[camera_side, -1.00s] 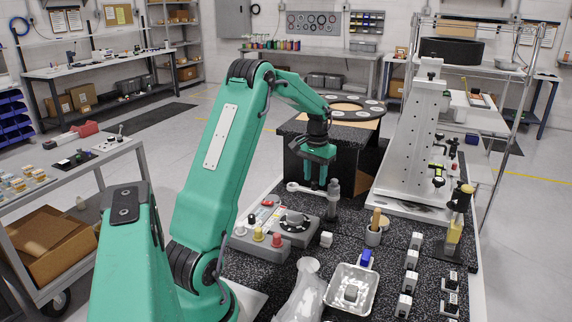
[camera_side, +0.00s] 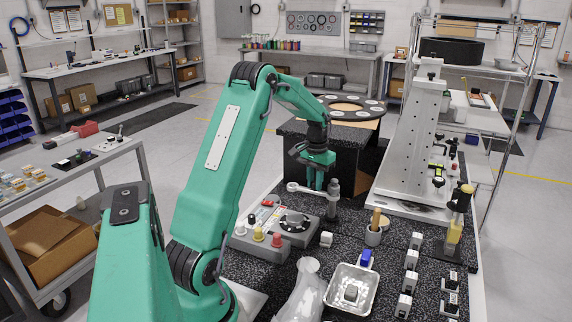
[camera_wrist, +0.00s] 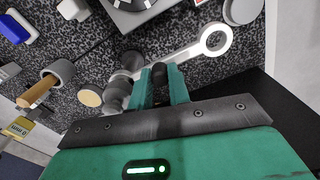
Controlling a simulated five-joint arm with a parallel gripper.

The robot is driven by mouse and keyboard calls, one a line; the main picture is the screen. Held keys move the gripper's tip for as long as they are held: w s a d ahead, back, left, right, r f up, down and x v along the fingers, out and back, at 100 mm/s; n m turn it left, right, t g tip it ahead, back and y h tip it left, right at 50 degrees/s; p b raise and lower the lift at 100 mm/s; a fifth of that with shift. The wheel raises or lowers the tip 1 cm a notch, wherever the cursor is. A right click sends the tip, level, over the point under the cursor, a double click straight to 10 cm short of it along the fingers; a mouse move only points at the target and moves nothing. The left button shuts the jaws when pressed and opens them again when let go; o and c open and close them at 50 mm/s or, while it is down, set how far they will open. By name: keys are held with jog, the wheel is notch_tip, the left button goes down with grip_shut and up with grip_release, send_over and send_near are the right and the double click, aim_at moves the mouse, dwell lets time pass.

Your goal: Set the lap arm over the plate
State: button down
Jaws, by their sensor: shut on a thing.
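The lap arm is a light grey bar with a ring (camera_side: 293,187) at its left end in the side view. Its other end meets a grey upright post (camera_side: 333,190). In the wrist view the ring (camera_wrist: 215,39) lies right of my fingers. My gripper (camera_side: 317,186) points down at the arm near the post, shut on the arm; in the wrist view my fingers (camera_wrist: 160,75) hide the exact contact. The round plate (camera_side: 294,219) is on a grey machine in front of the ring. The ring stands behind it, not over it.
Colored knobs (camera_side: 258,234) line the machine's front. A cup with a wooden handle (camera_side: 374,235), a metal tray (camera_side: 341,298) and a clear bag (camera_side: 300,296) stand nearby. A tall grey fixture (camera_side: 412,150) rises at right. A black box with a ringed top (camera_side: 341,126) stands behind.

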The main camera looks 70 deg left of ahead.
aim_at(314, 185)
jog(key=shift+d, duration=0.1)
jog(key=shift+s+d+n, duration=0.2)
jog(key=shift+d+n, duration=0.05)
jog(key=shift+n, duration=0.4)
jog(key=shift+s+d+n, duration=0.2)
jog(key=shift+n, duration=0.45)
jog(key=d+n, duration=0.1)
jog(key=n, duration=0.2)
jog(key=shift+s+d, duration=0.35)
jog(key=shift+s, duration=0.05)
jog(key=shift+d+r+n, duration=0.1)
jog(key=shift+d+n, duration=0.5)
jog(key=shift+n, duration=0.7)
jog(key=shift+d+n, duration=0.6)
jog(key=shift+n, duration=0.7)
jog(key=c, duration=1.3)
grip_release()
